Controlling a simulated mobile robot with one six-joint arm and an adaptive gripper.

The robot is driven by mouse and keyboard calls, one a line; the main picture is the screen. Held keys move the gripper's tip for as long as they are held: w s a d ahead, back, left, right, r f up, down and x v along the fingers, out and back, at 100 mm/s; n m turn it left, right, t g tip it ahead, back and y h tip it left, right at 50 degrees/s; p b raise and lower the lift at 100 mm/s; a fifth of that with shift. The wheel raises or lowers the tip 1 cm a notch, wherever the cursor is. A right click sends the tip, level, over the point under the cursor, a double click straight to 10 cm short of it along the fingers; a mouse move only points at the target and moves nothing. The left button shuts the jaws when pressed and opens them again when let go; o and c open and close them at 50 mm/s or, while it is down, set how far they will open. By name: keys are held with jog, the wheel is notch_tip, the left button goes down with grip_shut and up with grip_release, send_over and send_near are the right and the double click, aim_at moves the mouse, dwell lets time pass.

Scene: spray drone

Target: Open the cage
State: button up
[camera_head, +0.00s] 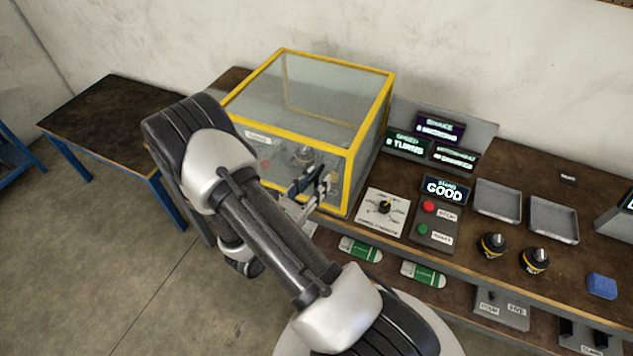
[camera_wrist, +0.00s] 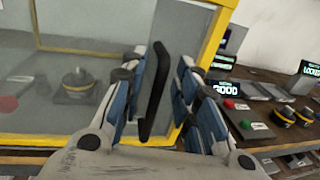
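The cage (camera_head: 352,160) is a box of clear panels in a yellow frame on the workbench, and its front looks shut. In the wrist view, a black upright handle (camera_wrist: 155,92) shows on the cage's front, near the right yellow post (camera_wrist: 208,40). My gripper (camera_head: 316,186) is at the lower right of that front. In the wrist view my gripper (camera_wrist: 167,78) is open, with blue-grey fingers on both sides of the handle. Gaps show between the handle and the fingers. I cannot tell whether any finger touches it.
A black-and-yellow device (camera_wrist: 78,88) stands inside the cage. Right of the cage are a dial panel (camera_head: 384,210), a red-and-green button box (camera_head: 436,226), lit displays (camera_head: 440,128) and grey trays (camera_head: 497,200). An empty table (camera_head: 110,115) stands at the left.

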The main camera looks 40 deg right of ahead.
jog(key=shift+d, duration=0.3)
jog(key=shift+c, duration=0.5)
jog(key=shift+w, duration=0.1)
jog(key=c, duration=0.5)
grip_shut()
